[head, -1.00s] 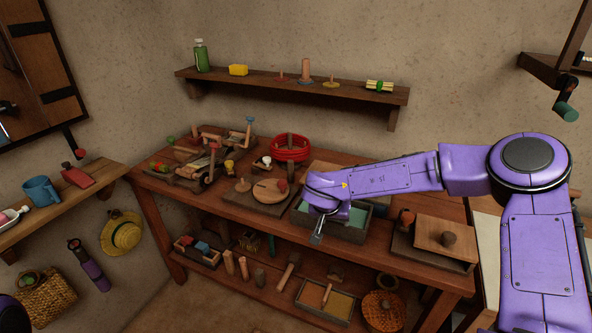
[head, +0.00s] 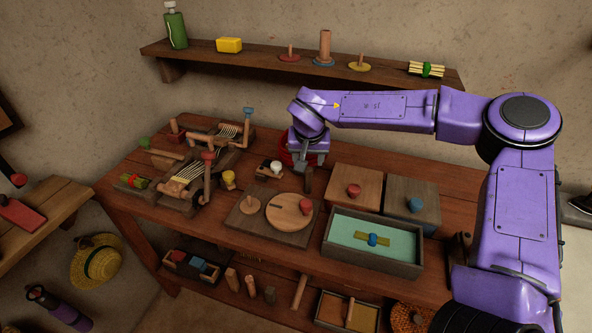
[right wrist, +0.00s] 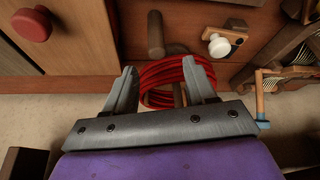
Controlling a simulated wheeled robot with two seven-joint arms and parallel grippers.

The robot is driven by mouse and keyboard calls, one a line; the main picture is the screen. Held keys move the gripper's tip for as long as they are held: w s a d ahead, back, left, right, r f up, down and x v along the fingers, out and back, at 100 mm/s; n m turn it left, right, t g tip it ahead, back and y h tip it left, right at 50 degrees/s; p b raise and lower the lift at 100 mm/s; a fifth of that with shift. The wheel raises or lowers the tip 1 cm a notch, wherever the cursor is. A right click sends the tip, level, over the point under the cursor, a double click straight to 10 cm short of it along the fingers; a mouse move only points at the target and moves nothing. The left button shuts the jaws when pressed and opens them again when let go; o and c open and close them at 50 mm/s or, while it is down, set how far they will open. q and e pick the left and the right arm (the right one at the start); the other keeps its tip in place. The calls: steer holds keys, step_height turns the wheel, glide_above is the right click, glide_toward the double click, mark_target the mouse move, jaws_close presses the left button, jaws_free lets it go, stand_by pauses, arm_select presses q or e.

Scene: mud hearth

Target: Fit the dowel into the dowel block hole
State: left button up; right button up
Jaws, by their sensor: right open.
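My right gripper (head: 308,182) hangs fingers down over the back of the workbench, in front of the red coil (head: 285,156). In the right wrist view its two fingers (right wrist: 160,74) are apart with nothing gripped. The red coil (right wrist: 165,82) shows beyond and between them, with a brown wooden post (right wrist: 155,32) rising beside it. I cannot tell for sure which piece is the dowel or the dowel block. Several upright wooden pegs (head: 250,286) stand on the lower shelf, and a thicker wooden cylinder (head: 325,45) stands on the wall shelf. My left gripper is out of view.
On the bench are a green-lined tray (head: 400,262), a box with a red knob (head: 353,190), one with a blue knob (head: 415,205), and a board with a round disc (head: 283,213). A wooden loom-like frame (head: 185,182) stands to the left. Bare bench is limited.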

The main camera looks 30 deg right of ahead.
mark_target(309, 171)
steer(key=x, duration=0.9)
steer(key=shift+s+a+f+p, duration=0.15)
steer(key=shift+s+a+p, duration=0.1)
steer(key=shift+s+p, duration=0.15)
steer(key=shift+d, duration=0.1)
steer(key=shift+s+r, duration=0.2)
steer(key=shift+s, duration=0.15)
steer(key=shift+c, duration=0.4)
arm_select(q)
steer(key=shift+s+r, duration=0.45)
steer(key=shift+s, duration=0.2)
arm_select(e)
steer(key=shift+w+f, duration=0.1)
steer(key=shift+w, duration=0.05)
jaws_close()
